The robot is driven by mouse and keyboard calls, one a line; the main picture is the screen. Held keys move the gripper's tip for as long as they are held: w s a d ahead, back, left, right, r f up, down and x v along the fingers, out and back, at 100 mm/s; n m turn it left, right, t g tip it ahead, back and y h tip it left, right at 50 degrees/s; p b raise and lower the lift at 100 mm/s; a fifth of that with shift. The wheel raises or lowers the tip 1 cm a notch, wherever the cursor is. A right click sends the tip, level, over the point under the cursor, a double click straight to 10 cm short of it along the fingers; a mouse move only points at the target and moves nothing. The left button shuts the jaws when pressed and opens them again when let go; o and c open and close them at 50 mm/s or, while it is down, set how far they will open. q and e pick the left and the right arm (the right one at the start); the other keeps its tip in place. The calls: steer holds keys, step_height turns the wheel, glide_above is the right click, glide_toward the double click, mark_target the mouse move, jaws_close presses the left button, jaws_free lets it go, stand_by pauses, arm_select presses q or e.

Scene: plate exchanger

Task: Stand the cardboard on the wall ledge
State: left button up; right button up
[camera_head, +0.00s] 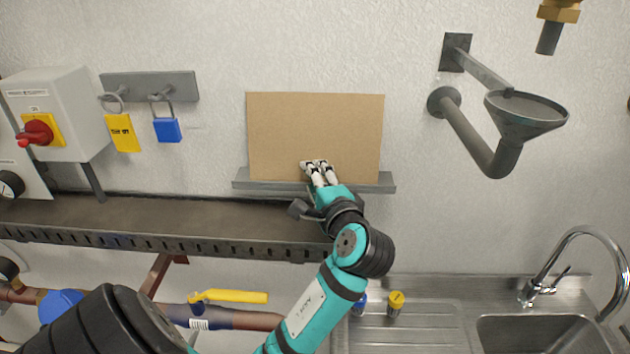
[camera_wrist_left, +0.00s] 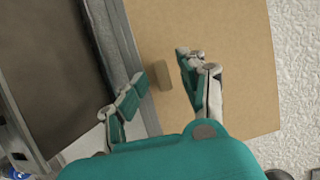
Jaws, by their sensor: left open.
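The cardboard (camera_head: 315,130) is a flat tan rectangle. It stands upright against the white wall, with its bottom edge along the grey wall ledge (camera_head: 382,188). My left gripper (camera_head: 318,167) is in front of its lower middle. In the left wrist view, the cardboard (camera_wrist_left: 225,35) fills much of the picture. My open left fingers (camera_wrist_left: 164,75) are on either side of a small brown block (camera_wrist_left: 160,76) at the cardboard's lower part. A gap shows between the fingers and the block. My right gripper is not in view.
A dark metal shelf (camera_head: 150,220) runs below the ledge on the left. A blue padlock (camera_head: 167,129) and a yellow tag (camera_head: 123,133) hang at upper left. A grey funnel drain (camera_head: 525,115) juts out on the right. A sink (camera_head: 540,335) is at lower right.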

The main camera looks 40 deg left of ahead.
arm_select(q)
steer(key=v, duration=1.2)
steer(key=shift+f, duration=0.15)
stand_by(0.4)
